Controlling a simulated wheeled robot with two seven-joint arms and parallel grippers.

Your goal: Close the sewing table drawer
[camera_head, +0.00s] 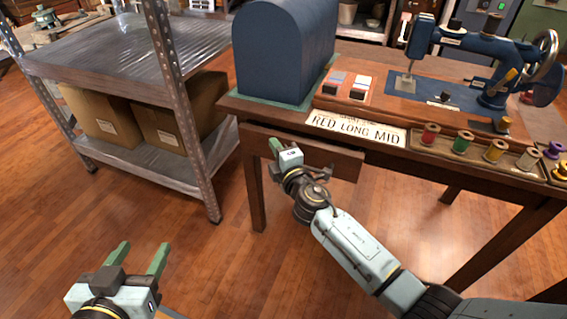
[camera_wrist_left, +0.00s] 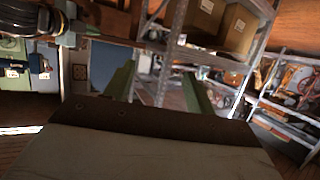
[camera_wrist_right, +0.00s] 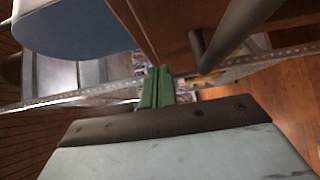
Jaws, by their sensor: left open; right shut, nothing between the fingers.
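The sewing table (camera_head: 232,104) is dark wood. Its drawer front (camera_head: 345,160) is a brown panel below the tabletop edge, behind my right gripper. I cannot tell how far the drawer stands out. My right gripper (camera_head: 275,148) is shut and empty at the left part of the drawer front; contact is unclear. In the right wrist view its green fingers (camera_wrist_right: 158,86) are together beside a brown wooden panel (camera_wrist_right: 138,25) and a dark bar (camera_wrist_right: 205,48). My left gripper (camera_head: 142,256) is open and empty, low over the floor, away from the table; its spread fingers show in the left wrist view (camera_wrist_left: 158,90).
On the table are a blue domed case (camera_head: 285,50), a sewing machine (camera_head: 470,45), a "RED LONG MID" card (camera_head: 357,128) and several thread spools in a tray (camera_head: 420,147). A metal shelf (camera_head: 125,55) with cardboard boxes (camera_head: 165,125) stands left. Floor in front is clear.

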